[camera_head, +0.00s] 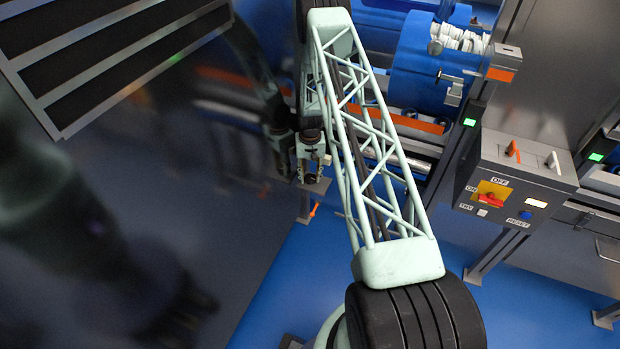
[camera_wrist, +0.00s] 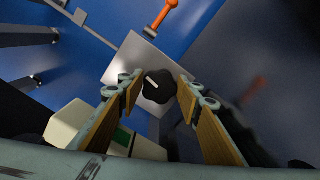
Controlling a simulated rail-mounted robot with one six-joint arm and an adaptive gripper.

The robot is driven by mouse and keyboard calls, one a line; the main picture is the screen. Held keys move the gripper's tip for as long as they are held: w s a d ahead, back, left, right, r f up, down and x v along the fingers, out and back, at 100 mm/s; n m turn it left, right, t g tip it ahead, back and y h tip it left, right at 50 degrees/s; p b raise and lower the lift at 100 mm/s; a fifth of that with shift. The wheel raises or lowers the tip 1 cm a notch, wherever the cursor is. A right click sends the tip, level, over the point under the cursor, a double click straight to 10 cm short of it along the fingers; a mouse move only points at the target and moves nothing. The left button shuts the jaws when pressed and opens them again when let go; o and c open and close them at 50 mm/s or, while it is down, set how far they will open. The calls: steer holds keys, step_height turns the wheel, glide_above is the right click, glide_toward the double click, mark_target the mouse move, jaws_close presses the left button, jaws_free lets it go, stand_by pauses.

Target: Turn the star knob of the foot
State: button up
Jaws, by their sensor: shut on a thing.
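The black star knob (camera_wrist: 159,87) with a white pointer mark sits on a pale metal plate (camera_wrist: 124,68) of the foot in the wrist view. My gripper (camera_wrist: 160,88) has one wood-coloured finger on each side of the knob and is shut on it. The white mark slants from upper left to lower right. In the head view my gripper (camera_head: 312,172) is low behind my lattice arm, close to the grey metal foot (camera_head: 304,207). The knob cannot be made out there.
An orange-tipped lever (camera_wrist: 165,14) stands just beyond the plate. A control box (camera_head: 515,185) with switches is at the right, and a blue tub (camera_head: 425,65) with white contents lies behind. A dark reflective panel (camera_head: 190,170) stands close on the left. Blue floor (camera_head: 290,285) is open below.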

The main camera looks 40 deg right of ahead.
steer(key=o, duration=0.8)
steer(key=shift+o, duration=0.2)
steer(key=shift+m, duration=0.5)
